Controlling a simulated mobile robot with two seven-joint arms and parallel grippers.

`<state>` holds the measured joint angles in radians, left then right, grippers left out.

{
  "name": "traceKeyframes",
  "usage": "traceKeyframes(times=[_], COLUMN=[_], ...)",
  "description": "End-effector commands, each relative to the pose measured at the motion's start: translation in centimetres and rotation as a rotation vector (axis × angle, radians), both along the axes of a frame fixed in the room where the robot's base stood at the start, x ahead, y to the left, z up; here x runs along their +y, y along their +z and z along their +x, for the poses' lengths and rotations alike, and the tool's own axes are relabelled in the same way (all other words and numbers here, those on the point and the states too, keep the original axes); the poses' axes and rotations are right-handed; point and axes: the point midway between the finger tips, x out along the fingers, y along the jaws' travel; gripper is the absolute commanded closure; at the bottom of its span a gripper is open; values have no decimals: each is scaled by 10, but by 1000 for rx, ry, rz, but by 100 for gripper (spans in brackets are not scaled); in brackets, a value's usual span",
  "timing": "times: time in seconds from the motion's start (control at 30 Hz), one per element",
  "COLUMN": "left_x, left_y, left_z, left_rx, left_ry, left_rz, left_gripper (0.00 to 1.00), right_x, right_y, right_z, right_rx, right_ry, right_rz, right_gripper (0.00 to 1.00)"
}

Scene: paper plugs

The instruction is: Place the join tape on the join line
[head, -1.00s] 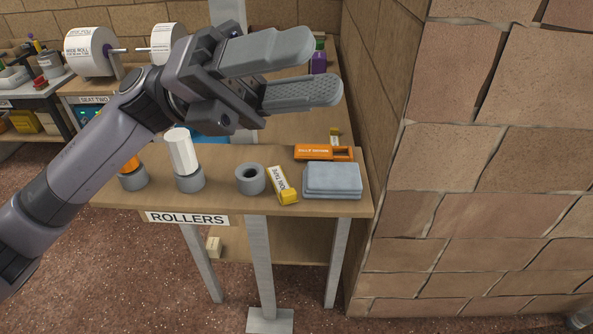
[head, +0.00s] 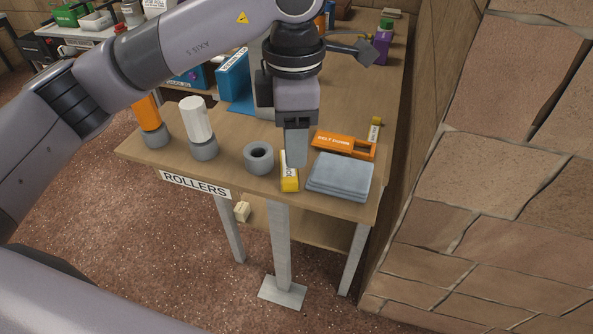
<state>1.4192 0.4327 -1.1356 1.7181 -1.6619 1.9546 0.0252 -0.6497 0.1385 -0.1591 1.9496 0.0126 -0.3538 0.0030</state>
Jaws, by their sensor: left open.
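The join tape (head: 289,181), a small white and yellow piece with lettering, lies on the wooden table near its front edge, between a grey ring and a folded grey cloth. My left gripper (head: 297,160) points down right over it. A finger covers part of the tape's upper right side. The gripper is open; only one finger shows clearly, and I cannot tell whether it touches the tape. I cannot make out the join line. My right gripper is not in view.
The grey ring (head: 258,158) stands left of the tape and the grey cloths (head: 340,176) lie close at its right. White (head: 196,120) and orange (head: 147,114) rollers stand further left. A brick wall (head: 500,170) bounds the right side.

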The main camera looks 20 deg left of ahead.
Motion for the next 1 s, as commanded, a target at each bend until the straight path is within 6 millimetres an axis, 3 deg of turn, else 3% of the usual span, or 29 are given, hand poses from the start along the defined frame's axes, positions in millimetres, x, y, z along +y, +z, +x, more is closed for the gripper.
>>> traceKeyframes(times=[0.53,0.83,1.0], left_x=[5,5,5], left_y=[-63,-70,-69], left_z=[-7,-7,-7], left_rx=[4,1,1], left_ry=[1,0,0], left_rz=[2,1,1], left_gripper=[53,53,100], right_x=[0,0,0], right_y=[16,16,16], right_z=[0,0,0], right_rx=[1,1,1], right_ry=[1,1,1], right_rz=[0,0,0], right_gripper=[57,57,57])
